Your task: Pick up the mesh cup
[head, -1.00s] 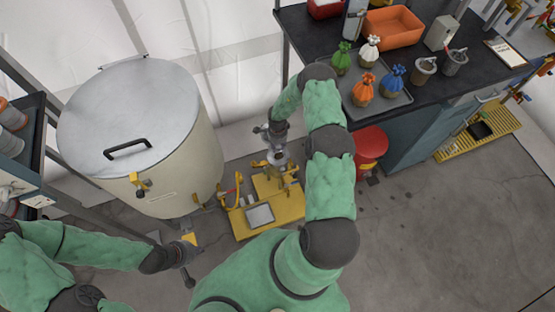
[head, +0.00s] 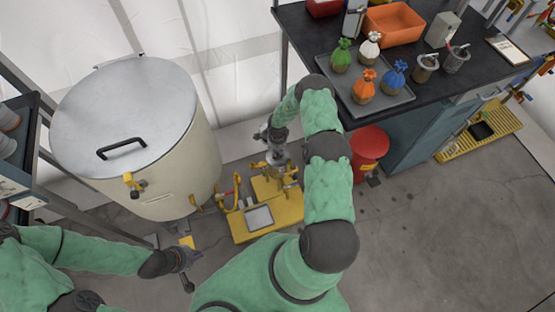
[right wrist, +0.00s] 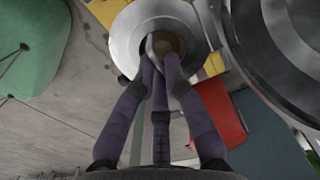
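A round metal cup-like vessel (right wrist: 168,40), brownish inside, fills the top middle of the right wrist view. It may be the mesh cup, but I cannot make out any mesh. My right gripper (right wrist: 160,66) has its fingers drawn close together at the vessel's mouth. Whether they hold its rim or something inside is unclear. In the head view, my right gripper (head: 276,140) is low over a yellow stand (head: 265,205), beside a silver part (head: 278,157). My left gripper (head: 184,266) is low at the left, apart from the stand; its finger opening is unclear.
A large lidded drum (head: 135,125) stands left of the stand. A red bin (head: 369,145) is close on its right. A dark workbench (head: 318,35) holds a tray (head: 400,98) of tied bags, two grey cups (head: 425,70) and an orange tub (head: 393,25). Floor at the lower right is open.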

